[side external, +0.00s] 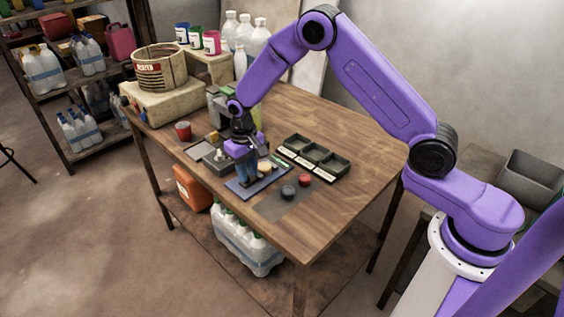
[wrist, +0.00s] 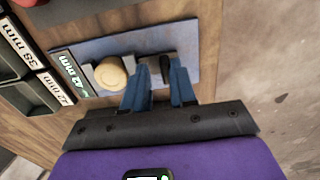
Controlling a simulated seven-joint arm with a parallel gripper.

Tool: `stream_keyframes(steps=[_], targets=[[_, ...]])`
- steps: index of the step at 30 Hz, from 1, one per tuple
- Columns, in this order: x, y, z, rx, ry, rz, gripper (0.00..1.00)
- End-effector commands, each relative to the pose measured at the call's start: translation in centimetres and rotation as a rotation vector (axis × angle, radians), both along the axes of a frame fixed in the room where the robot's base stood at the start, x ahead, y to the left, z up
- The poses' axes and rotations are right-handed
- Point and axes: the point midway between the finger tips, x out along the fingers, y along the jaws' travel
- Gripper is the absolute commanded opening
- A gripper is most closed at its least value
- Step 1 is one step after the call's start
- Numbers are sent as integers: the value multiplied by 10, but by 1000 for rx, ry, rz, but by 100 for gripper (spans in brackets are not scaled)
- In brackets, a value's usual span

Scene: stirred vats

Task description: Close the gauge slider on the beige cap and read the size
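The beige cap (wrist: 110,74) sits on the blue gauge plate (wrist: 205,28) in the wrist view; the cap also shows small in the side view (side external: 263,166). The black slider (wrist: 164,68) stands on the plate to the right of the cap, apart from it. My gripper (wrist: 160,75) is low over the plate, its blue fingers on either side of the slider. A gap shows between the fingers, and the left finger lies between slider and cap. A dark strip with light text (wrist: 74,74), beside the cap, appears to read 42 mm.
Dark open trays (side external: 315,157) with size labels stand beside the gauge. A grey box (side external: 220,160) and a red cup (side external: 183,131) stand to the left.

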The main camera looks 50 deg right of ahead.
Motion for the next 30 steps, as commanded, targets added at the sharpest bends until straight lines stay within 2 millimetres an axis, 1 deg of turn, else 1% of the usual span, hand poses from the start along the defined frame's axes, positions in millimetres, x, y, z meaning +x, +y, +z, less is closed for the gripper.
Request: stream_keyframes(steps=[1,6,24,30], targets=[[2,-2,5,0,-5,-4,22],[3,0,18,2,-10,-3,22],[3,3,59,5,-13,1,22],[3,3,65,5,-12,1,22]])
